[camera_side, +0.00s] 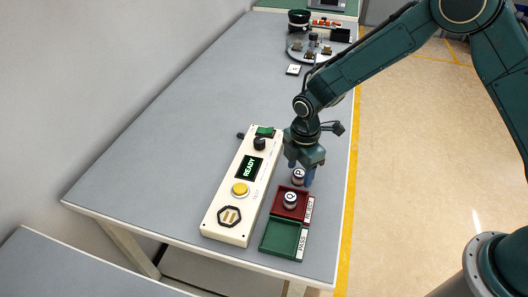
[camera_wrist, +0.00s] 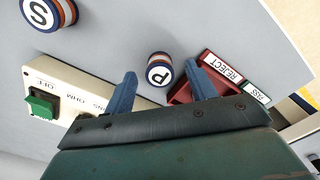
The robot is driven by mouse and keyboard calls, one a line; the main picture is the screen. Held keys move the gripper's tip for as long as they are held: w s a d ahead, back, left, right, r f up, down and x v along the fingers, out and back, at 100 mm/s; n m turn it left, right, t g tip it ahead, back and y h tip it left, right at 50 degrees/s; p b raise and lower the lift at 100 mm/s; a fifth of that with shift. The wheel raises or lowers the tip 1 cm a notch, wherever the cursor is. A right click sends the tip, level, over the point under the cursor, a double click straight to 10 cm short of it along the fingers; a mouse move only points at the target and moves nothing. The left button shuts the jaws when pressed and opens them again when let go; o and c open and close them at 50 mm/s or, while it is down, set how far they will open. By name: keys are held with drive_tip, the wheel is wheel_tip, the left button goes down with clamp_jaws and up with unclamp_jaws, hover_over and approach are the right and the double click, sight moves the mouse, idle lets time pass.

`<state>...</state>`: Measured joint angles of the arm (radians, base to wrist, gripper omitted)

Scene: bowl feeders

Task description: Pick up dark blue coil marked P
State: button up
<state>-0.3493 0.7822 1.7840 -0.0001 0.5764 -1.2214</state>
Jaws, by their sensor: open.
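The coil marked P (camera_wrist: 159,74) has a white top with a dark blue ring and copper and blue on its side. It stands upright on the bench. In the wrist view it appears between the open fingers of my gripper (camera_wrist: 160,68), with no clear contact. In the side view my gripper (camera_side: 301,174) points down, and a coil (camera_side: 298,177) shows at its fingertips, partly covering one finger. A coil marked S (camera_wrist: 48,12) stands at the wrist view's upper left, cut by the frame edge; the arm seems to hide it in the side view.
Another coil (camera_side: 290,200) sits in the red REJECT tray (camera_side: 277,207), close to my gripper. The empty green PASS tray (camera_side: 280,238) adjoins it. A cream tester (camera_side: 222,210) reading READY stands to the left. A round glassy plate (camera_side: 296,52) with parts is far back.

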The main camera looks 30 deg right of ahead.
sight(299, 173)
drive_tip(key=shift+f, duration=0.65)
drive_tip(key=c, duration=1.1)
drive_tip(key=shift+o, duration=0.2)
drive_tip(key=shift+r, duration=0.2)
wheel_tip(299, 173, up, 20)
drive_tip(key=shift+f, duration=0.15)
